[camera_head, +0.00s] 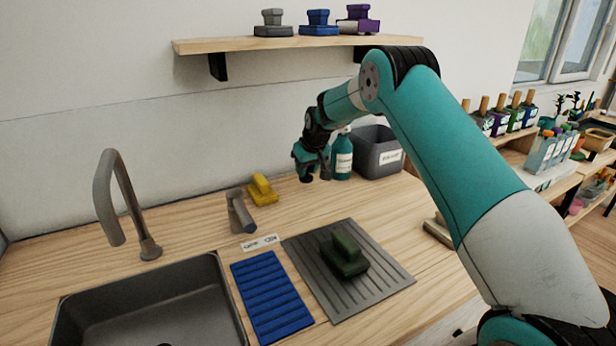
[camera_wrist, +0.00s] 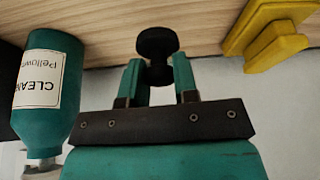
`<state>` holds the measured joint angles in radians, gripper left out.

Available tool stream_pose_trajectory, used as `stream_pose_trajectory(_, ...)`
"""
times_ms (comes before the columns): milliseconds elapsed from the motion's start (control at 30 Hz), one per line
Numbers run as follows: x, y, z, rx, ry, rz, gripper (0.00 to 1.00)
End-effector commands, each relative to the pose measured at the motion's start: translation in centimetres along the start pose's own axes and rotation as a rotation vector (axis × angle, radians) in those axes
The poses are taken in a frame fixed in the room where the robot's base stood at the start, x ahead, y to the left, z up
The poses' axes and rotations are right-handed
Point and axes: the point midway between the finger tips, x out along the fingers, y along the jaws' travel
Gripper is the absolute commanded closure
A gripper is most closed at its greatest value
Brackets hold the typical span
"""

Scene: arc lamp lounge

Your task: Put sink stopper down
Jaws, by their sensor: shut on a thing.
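My gripper (camera_head: 312,168) is at the back of the wooden counter, left of the teal bottle. In the wrist view, my gripper (camera_wrist: 158,75) is shut on the sink stopper (camera_wrist: 157,44), a small black piece with a round, wider end beyond the fingertips. In the head view the stopper (camera_head: 306,179) is a small dark shape under the fingers, partly hidden. I cannot tell whether it touches the counter (camera_head: 215,205) or hangs just above it.
The teal cleaner bottle (camera_head: 342,158) and a grey bin (camera_head: 377,152) stand close on the right. A green block (camera_head: 344,256) sits on the ridged grey mat (camera_head: 375,290). A shelf (camera_head: 230,44) is above.

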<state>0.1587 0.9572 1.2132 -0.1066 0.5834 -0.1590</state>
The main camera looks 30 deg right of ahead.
Motion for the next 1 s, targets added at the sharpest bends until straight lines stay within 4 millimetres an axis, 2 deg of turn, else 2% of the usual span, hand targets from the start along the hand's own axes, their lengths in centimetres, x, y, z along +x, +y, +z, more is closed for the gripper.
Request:
stream_pose_trajectory(200, 2.7, 0.0, 1.2, 0.000, -0.003, -0.001, 0.95)
stream_pose_trajectory(567, 3.4, 0.1, 1.5, 0.002, -0.001, 0.000, 0.95)
stream_pose_trajectory(600, 3.3, 0.2, 1.5, 0.002, -0.001, 0.001, 0.68)
stream_pose_trajectory(700, 3.3, 0.2, 1.5, 0.002, -0.001, 0.001, 0.47)
stream_pose_trajectory(1000, 3.0, 0.2, 1.3, 0.002, -0.001, 0.001, 0.47)
